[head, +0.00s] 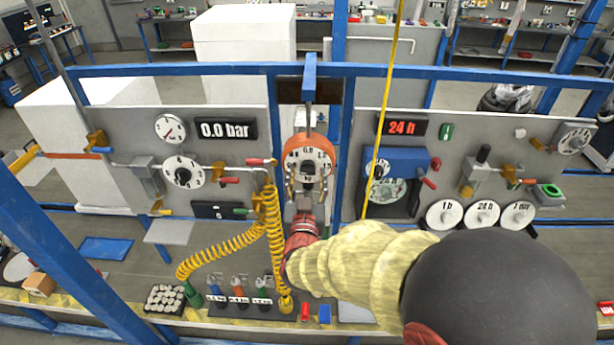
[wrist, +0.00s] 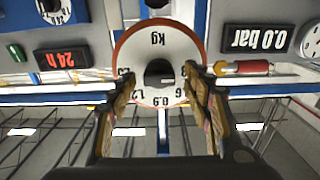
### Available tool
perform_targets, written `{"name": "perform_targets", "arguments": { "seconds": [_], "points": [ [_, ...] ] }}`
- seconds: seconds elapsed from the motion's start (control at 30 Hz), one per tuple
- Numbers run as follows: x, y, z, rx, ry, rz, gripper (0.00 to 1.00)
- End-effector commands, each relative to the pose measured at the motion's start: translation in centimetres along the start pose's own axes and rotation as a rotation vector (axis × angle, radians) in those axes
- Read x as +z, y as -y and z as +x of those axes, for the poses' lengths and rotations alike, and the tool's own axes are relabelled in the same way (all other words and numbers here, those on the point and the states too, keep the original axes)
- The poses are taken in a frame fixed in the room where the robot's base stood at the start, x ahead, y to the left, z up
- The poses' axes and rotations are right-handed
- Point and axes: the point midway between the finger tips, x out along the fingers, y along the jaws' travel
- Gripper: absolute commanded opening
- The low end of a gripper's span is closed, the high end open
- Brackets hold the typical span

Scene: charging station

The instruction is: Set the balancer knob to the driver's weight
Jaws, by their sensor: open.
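The balancer is a white dial with an orange rim (head: 309,152), hanging on the middle frame; its scale reads kg, with 0.9 near the top. In the wrist view the dial (wrist: 155,45) is upside down, and its dark centre knob (wrist: 158,73) lies between my fingers. My gripper (head: 307,190) is open in front of the dial. In the wrist view the fingers of my gripper (wrist: 160,82) stand on both sides of the knob, with gaps between. Drivers with weight labels, including an orange one (head: 238,292), stand on the bench; their labels are too small to read surely.
A yellow coiled hose (head: 272,240) hangs left of my arm, and a yellow strap (head: 381,120) hangs to its right. The left panel has a 0.0 bar display (head: 226,130); the right panel has a 24 h display (head: 402,127). Blue frame posts stand close around the balancer.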

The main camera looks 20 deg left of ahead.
Motion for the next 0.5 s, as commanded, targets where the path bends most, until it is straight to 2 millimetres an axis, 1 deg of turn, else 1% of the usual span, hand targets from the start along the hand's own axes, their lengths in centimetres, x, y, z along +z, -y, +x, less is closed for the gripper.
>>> {"name": "perform_targets", "arguments": {
  "seconds": [0.13,0.5],
  "points": [
    [0.01,-0.01,-0.02,0.000,0.000,0.000,0.49],
    [0.01,0.00,-0.04,0.000,0.000,0.000,0.28]
  ]
}}
